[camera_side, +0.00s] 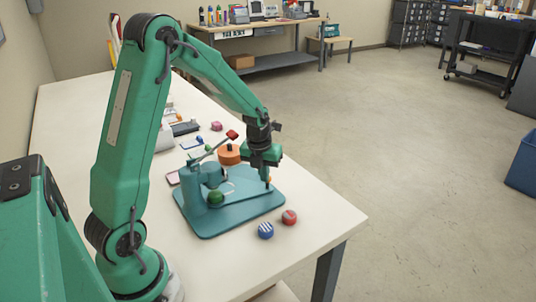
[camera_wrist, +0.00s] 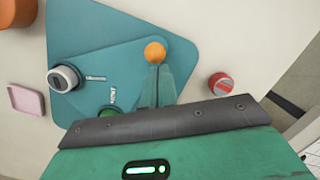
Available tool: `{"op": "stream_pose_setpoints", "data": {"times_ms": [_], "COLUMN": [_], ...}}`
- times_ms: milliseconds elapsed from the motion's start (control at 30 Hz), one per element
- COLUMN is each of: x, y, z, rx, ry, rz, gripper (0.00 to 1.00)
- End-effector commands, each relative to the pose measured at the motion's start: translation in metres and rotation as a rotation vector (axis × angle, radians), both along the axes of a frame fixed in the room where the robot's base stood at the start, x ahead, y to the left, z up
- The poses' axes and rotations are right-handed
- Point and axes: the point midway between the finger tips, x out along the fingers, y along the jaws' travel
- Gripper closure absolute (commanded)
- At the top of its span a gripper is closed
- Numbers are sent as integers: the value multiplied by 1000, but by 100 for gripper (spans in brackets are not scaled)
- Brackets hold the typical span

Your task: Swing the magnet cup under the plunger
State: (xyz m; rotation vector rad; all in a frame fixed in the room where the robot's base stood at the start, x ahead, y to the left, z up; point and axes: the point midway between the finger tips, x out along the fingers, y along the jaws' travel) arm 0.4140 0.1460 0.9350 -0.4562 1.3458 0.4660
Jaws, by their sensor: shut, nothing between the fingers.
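My gripper (camera_side: 267,183) points down over the right part of the teal press base (camera_side: 242,206). Its fingers are shut with nothing between them. In the wrist view my gripper (camera_wrist: 157,70) has its tips right by an orange ball knob (camera_wrist: 155,52); I cannot tell whether they touch it. A grey cylinder with a pale rim and dark top (camera_wrist: 65,78) stands at the base's left. In the side view a teal post (camera_side: 194,190) carries a lever with a red tip (camera_side: 232,134). A green ball (camera_side: 215,197) sits in front. I cannot tell which part is the magnet cup or plunger.
An orange cylinder (camera_side: 229,155) stands behind the base. A blue striped round piece (camera_side: 265,230) and a red one (camera_side: 289,217) lie near the table's front right edge. A pink tray (camera_wrist: 26,101) lies left of the base.

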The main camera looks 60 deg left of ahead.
Motion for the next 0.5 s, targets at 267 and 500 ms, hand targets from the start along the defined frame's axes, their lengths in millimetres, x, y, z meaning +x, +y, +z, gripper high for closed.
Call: {"op": "stream_pose_setpoints", "data": {"times_ms": [267,500], "x": [2,3], "y": [2,3], "z": [0,0], "rx": [-12,-18], "ry": [1,2], "rz": [66,103], "gripper": [100,100]}}
